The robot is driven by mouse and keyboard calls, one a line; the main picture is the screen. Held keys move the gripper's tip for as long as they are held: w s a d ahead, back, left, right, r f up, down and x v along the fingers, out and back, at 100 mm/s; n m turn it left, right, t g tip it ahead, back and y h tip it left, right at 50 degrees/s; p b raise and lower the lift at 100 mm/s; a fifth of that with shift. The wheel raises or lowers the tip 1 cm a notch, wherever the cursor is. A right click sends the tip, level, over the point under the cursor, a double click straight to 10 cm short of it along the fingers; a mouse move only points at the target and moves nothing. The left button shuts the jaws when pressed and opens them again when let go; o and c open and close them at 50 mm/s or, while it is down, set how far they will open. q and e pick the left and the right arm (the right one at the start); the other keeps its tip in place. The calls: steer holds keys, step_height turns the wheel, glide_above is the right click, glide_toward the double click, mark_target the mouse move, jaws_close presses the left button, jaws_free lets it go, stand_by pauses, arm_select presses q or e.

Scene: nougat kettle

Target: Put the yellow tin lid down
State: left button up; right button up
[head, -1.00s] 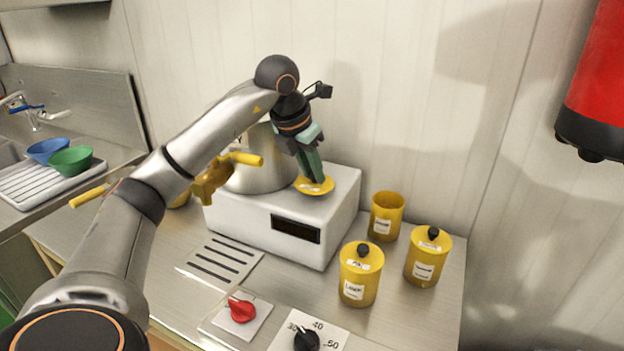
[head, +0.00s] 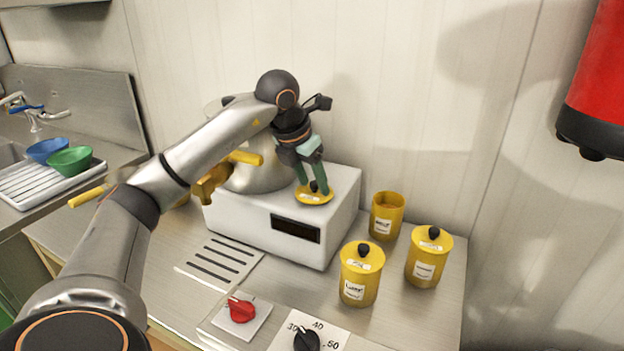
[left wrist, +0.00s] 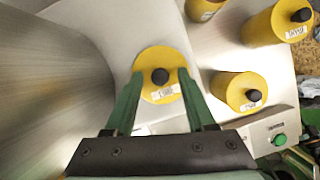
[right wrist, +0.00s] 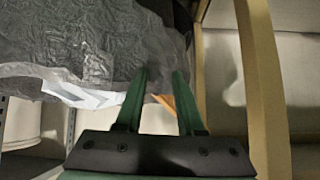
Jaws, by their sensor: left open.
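The yellow tin lid (head: 314,195), with a black knob and a white label, lies on top of the white box-shaped unit, beside the metal kettle. In the left wrist view the lid (left wrist: 160,74) shows between the finger ends, its knob uncovered. My left gripper (head: 314,188) is open, its green fingers on either side of the knob and apart from it. An open yellow tin (head: 386,217) without a lid stands right of the white unit. My right gripper (right wrist: 160,75) shows only in its wrist view, with its fingers apart and nothing visible between them.
Two lidded yellow tins (head: 361,275) (head: 428,257) stand on the steel counter near the open tin. The kettle (head: 262,165) with yellow handles is close behind my left gripper. A red knob (head: 241,310) and a black dial (head: 306,341) are in front.

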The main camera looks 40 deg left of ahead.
arm_select(q)
steer(key=shift+r, duration=0.3)
steer(key=p+v, duration=0.1)
steer(key=v, duration=1)
steer(key=shift+s+r+p, duration=0.15)
steer(key=shift+r+p, duration=0.25)
